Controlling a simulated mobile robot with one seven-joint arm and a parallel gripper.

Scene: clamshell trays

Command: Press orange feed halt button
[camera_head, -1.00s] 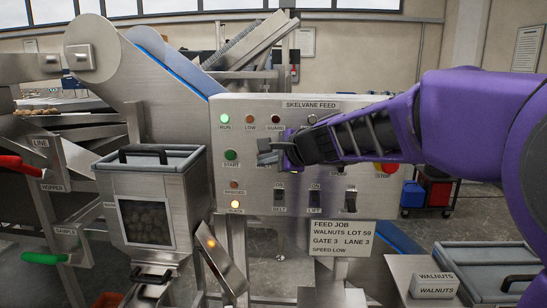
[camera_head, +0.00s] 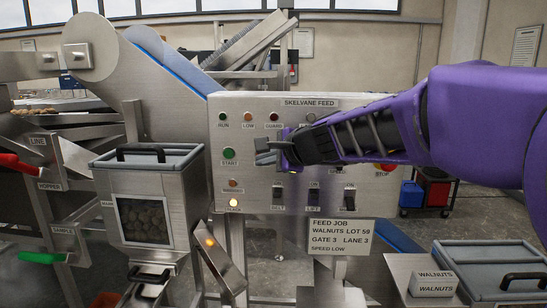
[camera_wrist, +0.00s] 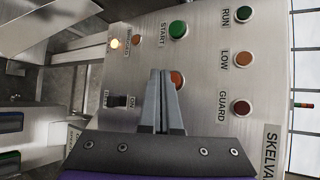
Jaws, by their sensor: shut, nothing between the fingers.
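The orange button (camera_wrist: 178,80) shows in the wrist view on the steel control panel (camera_head: 256,112), partly covered by my fingers. In the head view my gripper hides it. My gripper (camera_head: 264,157) is at the panel front, right of the green START button (camera_head: 228,153). In the wrist view its shut fingertips (camera_wrist: 167,74) overlap the orange button's left side; I cannot tell whether they touch it. Nothing is held. The RUN lamp (camera_head: 223,117) is dark green and unlit.
An amber lamp (camera_head: 234,203) glows at the panel's lower left. Black switches (camera_head: 278,195) sit below my gripper. A red STOP button (camera_head: 385,168) is partly behind my arm. A walnut hopper (camera_head: 108,192) stands left of the panel.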

